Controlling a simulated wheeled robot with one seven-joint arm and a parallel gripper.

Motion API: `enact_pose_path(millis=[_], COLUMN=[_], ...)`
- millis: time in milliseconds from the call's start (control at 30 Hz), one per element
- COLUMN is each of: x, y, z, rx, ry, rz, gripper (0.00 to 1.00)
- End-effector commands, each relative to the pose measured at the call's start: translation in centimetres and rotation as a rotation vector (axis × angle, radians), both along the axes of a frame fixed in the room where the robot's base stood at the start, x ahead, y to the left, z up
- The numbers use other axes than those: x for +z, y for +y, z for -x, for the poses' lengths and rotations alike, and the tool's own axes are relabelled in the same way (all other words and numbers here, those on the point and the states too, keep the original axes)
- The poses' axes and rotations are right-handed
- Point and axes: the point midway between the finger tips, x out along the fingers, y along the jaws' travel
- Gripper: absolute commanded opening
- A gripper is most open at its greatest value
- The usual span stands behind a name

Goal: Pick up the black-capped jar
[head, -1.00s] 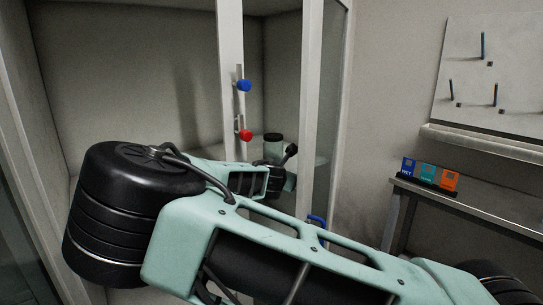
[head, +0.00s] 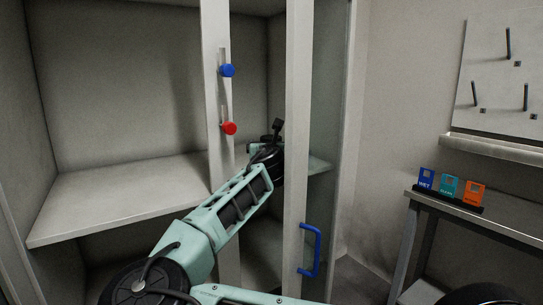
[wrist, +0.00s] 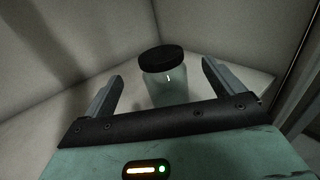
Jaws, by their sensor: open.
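The black-capped jar (wrist: 167,88) is a clear, pale green glass with a wide black lid. In the wrist view it stands upright on the shelf, just beyond my gripper (wrist: 162,73). My gripper is open, with one finger on each side of the jar in the picture. I cannot tell whether the jar is between the fingers or slightly past them. In the head view my arm's dark end reaches into the cabinet and hides most or all of the jar.
The shelf (head: 120,198) is otherwise bare on the left. White door frame posts with a blue knob (head: 228,70), a red knob (head: 229,128) and a blue handle (head: 311,250) stand close to my arm. A side table (head: 480,217) holds blue, teal and orange labelled blocks (head: 449,188).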

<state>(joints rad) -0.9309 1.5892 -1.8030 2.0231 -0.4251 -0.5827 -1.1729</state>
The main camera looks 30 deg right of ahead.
Motion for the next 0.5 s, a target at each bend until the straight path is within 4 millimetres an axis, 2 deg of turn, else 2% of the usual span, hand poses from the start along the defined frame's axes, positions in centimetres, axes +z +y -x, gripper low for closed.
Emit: enact_pose_path(millis=[33, 233, 500], x=[-1.4, -4.9, -4.7], y=[0.0, 0.0, -1.2], z=[0.0, 0.0, -1.8], rx=[-0.001, -0.001, -0.001], ry=[0.006, 0.002, 0.000], rz=[0.004, 0.001, -0.001], gripper=[0.93, 0.93, 0.93])
